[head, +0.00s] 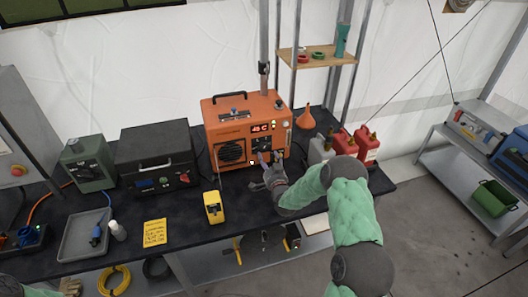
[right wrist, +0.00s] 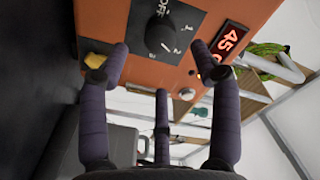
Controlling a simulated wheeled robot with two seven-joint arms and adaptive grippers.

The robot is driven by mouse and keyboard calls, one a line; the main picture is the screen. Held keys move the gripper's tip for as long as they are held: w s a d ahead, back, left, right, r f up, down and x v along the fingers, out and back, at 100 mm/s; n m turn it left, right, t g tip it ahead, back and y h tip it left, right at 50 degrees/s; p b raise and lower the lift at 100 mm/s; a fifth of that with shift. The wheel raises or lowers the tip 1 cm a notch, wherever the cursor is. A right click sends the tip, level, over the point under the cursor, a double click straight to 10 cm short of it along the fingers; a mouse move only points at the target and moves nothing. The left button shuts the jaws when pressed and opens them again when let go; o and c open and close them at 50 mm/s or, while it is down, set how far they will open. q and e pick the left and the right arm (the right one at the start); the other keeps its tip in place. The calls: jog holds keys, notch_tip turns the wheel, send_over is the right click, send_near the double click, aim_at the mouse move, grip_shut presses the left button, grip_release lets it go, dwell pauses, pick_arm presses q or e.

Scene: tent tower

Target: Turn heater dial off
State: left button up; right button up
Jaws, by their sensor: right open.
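The orange heater (head: 222,120) stands on the dark bench with a lit red display (head: 262,126), which reads about 45 in the right wrist view (right wrist: 229,42). Its black round dial (right wrist: 160,38) sits on a dark plate marked OFF, 1 and 2. A light mark on the dial seems to face the 2. My right gripper (head: 265,164) is at the lower front of the heater and hides part of it in the head view. In the right wrist view its fingers (right wrist: 160,85) are spread, empty and apart from the dial. My left gripper is not in view.
A black case (head: 152,150) stands left of the heater. A yellow meter (head: 213,207) lies in front. Red fuel cans (head: 366,145) and an orange funnel (head: 306,119) stand at the right, below a small wooden shelf (head: 318,58).

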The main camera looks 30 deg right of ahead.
aim_at(263, 148)
jog(key=x, duration=0.5)
jog(key=shift+w+d, duration=0.15)
jog(key=shift+w, duration=0.2)
jog(key=shift+b, duration=0.3)
jog(key=c, duration=1.2)
